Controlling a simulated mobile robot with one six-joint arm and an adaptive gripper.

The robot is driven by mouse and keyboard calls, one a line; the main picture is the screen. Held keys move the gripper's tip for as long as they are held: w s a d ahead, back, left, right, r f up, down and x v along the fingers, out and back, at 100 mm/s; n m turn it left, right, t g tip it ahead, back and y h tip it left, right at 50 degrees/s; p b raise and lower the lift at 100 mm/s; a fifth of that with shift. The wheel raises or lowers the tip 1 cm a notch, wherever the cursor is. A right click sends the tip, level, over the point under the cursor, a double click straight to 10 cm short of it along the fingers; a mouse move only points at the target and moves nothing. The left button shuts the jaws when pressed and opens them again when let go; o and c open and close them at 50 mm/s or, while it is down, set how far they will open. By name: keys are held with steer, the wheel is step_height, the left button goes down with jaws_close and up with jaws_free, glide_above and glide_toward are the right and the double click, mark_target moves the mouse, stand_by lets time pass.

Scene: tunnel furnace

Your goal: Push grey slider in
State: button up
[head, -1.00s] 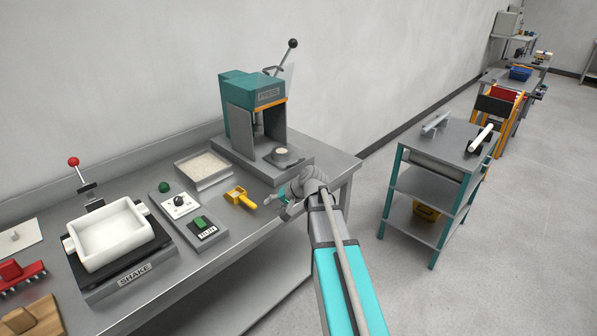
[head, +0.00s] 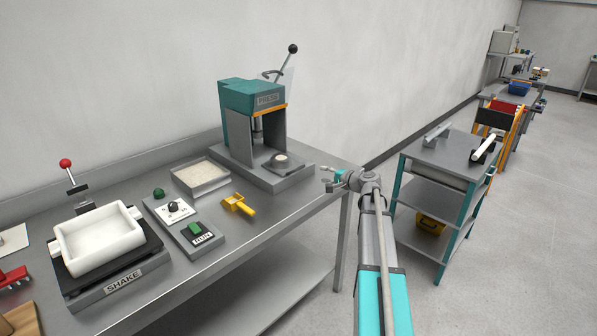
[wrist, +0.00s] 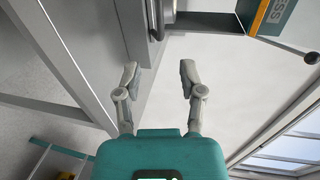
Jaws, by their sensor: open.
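The teal press (head: 252,92) stands at the back of the workbench. A grey slider (head: 283,170) with a round pale piece on it sticks out at the front of the press, between and ahead of its side walls. My gripper (head: 327,180) is to the right of the slider, apart from it, near the bench's right end. In the wrist view my gripper (wrist: 158,72) has its fingers apart with nothing between them. Part of the press (wrist: 272,16) shows at the top of that view. I cannot tell there which grey part is the slider.
On the bench lie a yellow tool (head: 238,205), a tray of pale grains (head: 203,176), control boxes (head: 195,235) and a shaker with a white tray (head: 98,242). A shelf cart (head: 440,150) stands to the right, past a gap of open floor.

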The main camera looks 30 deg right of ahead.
mark_target(299, 169)
steer(key=b+x, duration=0.3)
steer(key=x, duration=1.1)
steer(key=shift+s, duration=0.1)
jaws_close()
stand_by(0.3)
